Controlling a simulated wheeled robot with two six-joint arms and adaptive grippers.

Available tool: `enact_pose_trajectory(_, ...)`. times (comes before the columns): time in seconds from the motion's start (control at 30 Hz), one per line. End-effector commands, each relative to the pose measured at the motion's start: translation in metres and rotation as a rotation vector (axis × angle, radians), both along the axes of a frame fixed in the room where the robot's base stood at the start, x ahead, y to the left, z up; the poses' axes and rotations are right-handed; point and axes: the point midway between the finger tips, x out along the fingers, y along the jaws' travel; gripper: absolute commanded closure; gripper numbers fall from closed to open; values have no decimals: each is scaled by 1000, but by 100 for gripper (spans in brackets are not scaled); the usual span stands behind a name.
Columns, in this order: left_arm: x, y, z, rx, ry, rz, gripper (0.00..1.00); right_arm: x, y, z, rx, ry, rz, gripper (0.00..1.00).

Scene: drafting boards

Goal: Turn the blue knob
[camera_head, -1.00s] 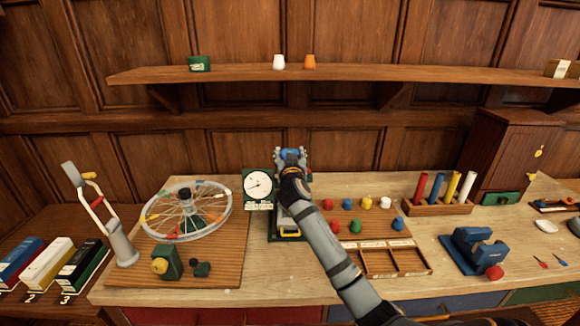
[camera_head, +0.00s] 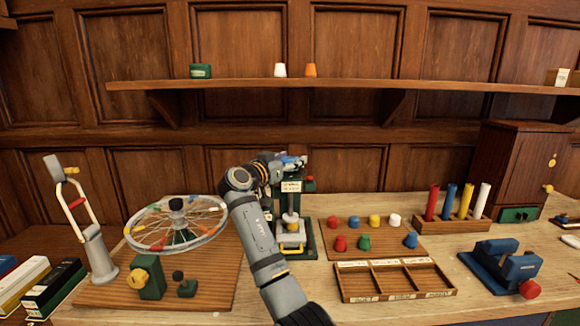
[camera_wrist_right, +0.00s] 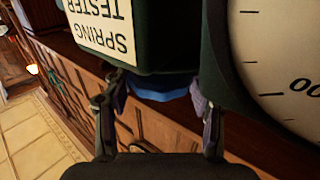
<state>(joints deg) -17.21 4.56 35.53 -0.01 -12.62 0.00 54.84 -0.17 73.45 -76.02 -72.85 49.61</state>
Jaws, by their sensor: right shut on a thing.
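The green spring tester (camera_head: 293,206) stands on the bench in the middle of the head view, with a yellow handle at its base. My right gripper (camera_head: 288,160) is at its top, and my arm crosses in front of its left side. In the right wrist view the blue knob (camera_wrist_right: 165,95) shows as a blue band between the fingers of my right gripper (camera_wrist_right: 158,100), which are shut on it. The "SPRING TESTER" label (camera_wrist_right: 103,25) and part of the white dial (camera_wrist_right: 280,55) flank the fingers. The dial is hidden in the head view. My left gripper is out of view.
A spoked wheel (camera_head: 177,222) stands to the left. On the right are a board of coloured knobs (camera_head: 364,221), a compartment tray (camera_head: 397,297), a rack of coloured rods (camera_head: 452,222) and a blue vise (camera_head: 500,262). A shelf (camera_head: 350,85) runs above.

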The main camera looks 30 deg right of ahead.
Motion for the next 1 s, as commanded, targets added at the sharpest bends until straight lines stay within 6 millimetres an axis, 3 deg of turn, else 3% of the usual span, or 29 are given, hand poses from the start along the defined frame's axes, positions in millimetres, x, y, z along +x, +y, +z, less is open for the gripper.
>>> enact_pose_trajectory(0.47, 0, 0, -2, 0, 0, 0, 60, 0, 0, 0, -1, 2, -15, 74)
enact_pose_trajectory(0.5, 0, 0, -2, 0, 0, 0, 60, 0, 0, 0, -1, 2, -15, 41)
enact_pose_trajectory(0.67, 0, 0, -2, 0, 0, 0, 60, 0, 0, 0, 0, 1, -14, 20)
enact_pose_trajectory(1.0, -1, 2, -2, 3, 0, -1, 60, 0, 2, 0, 0, 1, -14, 19)
